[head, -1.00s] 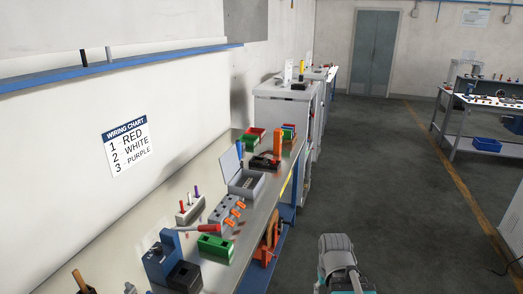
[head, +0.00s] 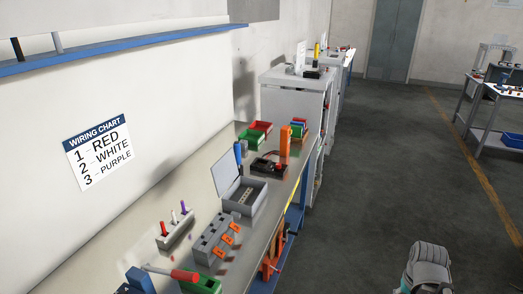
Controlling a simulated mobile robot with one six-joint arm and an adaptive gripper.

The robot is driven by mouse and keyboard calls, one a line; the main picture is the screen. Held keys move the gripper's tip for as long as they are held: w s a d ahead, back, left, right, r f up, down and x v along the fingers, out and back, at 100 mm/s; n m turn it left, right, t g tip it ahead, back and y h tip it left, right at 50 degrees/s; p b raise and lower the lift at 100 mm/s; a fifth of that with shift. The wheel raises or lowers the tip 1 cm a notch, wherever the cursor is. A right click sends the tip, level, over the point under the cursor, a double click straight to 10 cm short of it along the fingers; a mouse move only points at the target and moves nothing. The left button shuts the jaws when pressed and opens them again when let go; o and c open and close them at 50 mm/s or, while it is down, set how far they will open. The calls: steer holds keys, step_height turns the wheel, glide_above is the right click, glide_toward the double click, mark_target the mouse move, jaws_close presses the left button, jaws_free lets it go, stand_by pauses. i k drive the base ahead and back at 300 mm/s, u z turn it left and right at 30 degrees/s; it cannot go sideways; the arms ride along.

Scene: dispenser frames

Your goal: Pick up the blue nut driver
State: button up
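A slim blue upright thing (head: 238,152) stands on the bench behind the open lid of a grey box. It may be the blue nut driver, but it is too small and partly hidden to be sure. The bench (head: 262,240) runs along the wall on the left. A grey and teal part of my own arm shows at the bottom right, over the floor and apart from the bench. My gripper is out of view.
On the bench are a grey lidded box (head: 246,197), a rack with coloured pins (head: 176,236), a grey block with orange tabs (head: 216,240), a red-handled tool (head: 183,275), a green block (head: 203,286) and red and green bins (head: 256,133). The floor (head: 385,170) to the right is clear.

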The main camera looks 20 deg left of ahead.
mark_target(236, 145)
steer(key=u, duration=0.05)
steer(key=i, duration=0.7)
steer(key=u, duration=0.65)
steer(key=i, duration=0.5)
steer(key=u, duration=0.55)
